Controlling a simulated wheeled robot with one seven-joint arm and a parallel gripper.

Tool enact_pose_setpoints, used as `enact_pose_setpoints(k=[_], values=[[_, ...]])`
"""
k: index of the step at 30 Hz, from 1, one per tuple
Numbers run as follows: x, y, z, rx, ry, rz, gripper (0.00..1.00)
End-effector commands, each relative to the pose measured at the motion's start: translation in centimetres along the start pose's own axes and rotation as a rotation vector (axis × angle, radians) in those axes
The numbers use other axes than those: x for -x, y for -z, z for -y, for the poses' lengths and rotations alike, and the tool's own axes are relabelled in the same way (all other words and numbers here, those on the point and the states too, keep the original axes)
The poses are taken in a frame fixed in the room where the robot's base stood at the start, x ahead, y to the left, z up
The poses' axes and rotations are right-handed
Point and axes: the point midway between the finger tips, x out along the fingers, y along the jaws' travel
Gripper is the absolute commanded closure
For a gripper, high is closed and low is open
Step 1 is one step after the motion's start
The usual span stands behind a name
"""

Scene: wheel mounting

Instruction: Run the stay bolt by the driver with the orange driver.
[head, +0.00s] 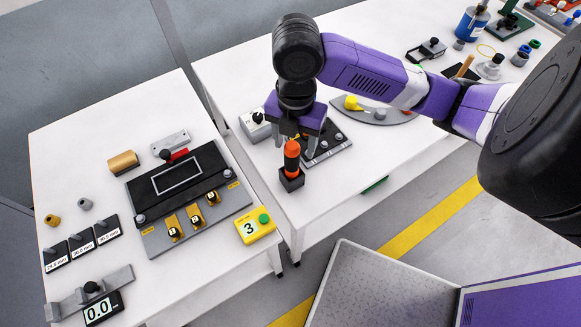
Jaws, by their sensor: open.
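The orange driver (292,156) stands upright in a small black holder (291,182) near the left front edge of the right-hand table. My gripper (297,143) points down and is open, its fingers just behind and around the top of the driver's handle in the picture. I cannot tell whether they touch it. A dark plate with a grey strip (330,152) lies just right of the gripper and carries small dark bolt-like heads. My gripper hides part of this plate, and I cannot tell which head is the stay bolt.
A grey box with a black knob (256,127) stands left of the gripper. A grey curved plate with a yellow piece (353,103) lies behind right. The left table holds a black panel (178,178), a yellow box marked 3 (255,228) and a gauge reading 0.0 (98,310). A gap separates the tables.

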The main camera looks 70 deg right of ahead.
Motion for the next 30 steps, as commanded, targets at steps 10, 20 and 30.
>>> enact_pose_setpoints(k=[10,20,30], values=[[-3.6,0.0,-0.4,-0.002,0.001,-0.003,0.41],[-7.1,0.0,-0.7,0.0,0.0,-0.001,0.41],[-7.1,0.0,-0.7,0.0,-0.001,-0.001,0.68]])
